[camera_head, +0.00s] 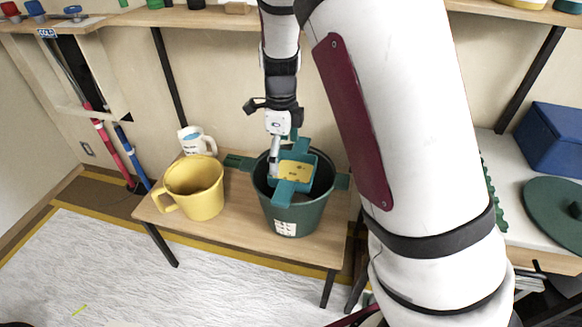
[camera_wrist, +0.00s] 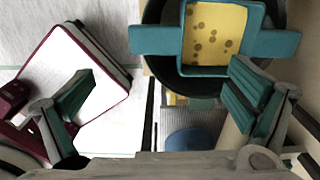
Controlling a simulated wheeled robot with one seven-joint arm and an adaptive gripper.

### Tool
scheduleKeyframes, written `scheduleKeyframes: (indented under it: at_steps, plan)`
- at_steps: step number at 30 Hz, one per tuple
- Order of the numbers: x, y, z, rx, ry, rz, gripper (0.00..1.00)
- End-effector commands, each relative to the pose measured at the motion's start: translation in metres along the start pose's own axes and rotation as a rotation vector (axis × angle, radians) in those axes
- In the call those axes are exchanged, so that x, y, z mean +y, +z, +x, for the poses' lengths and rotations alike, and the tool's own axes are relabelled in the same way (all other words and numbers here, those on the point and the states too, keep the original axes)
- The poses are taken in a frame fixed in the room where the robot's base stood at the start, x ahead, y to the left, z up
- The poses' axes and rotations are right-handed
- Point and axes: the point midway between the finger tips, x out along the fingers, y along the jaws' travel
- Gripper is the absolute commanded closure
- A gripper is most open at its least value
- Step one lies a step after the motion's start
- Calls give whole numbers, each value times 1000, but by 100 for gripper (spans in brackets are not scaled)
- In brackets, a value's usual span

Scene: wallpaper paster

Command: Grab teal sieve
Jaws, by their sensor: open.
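The teal sieve (camera_head: 292,191) has a square teal frame, flat tabs and a yellow speckled bottom. It rests in the mouth of a dark green bucket (camera_head: 292,218) on the wooden table. In the wrist view the sieve (camera_wrist: 213,36) is at the top right, with a tab out to each side. My gripper (camera_head: 275,163) is above the bucket, close to the sieve's left side. In the wrist view my gripper (camera_wrist: 165,74) has its two fingers wide apart with nothing between them. The right finger overlaps the sieve's lower right in the picture; contact cannot be told.
A shelf (camera_head: 205,17) runs above. A blue box (camera_head: 553,138) and a green round lid (camera_head: 555,208) are at the right.

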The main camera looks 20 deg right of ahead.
Motion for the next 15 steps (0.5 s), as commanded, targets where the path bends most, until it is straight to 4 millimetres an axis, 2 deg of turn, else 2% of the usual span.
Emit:
scheduleKeyframes:
  at_steps: [9, 15]
  plan:
    - [0, -1, 55, 3, 3, 5, 2]
    - [1, 0, 80, 2, 1, 2, 2]
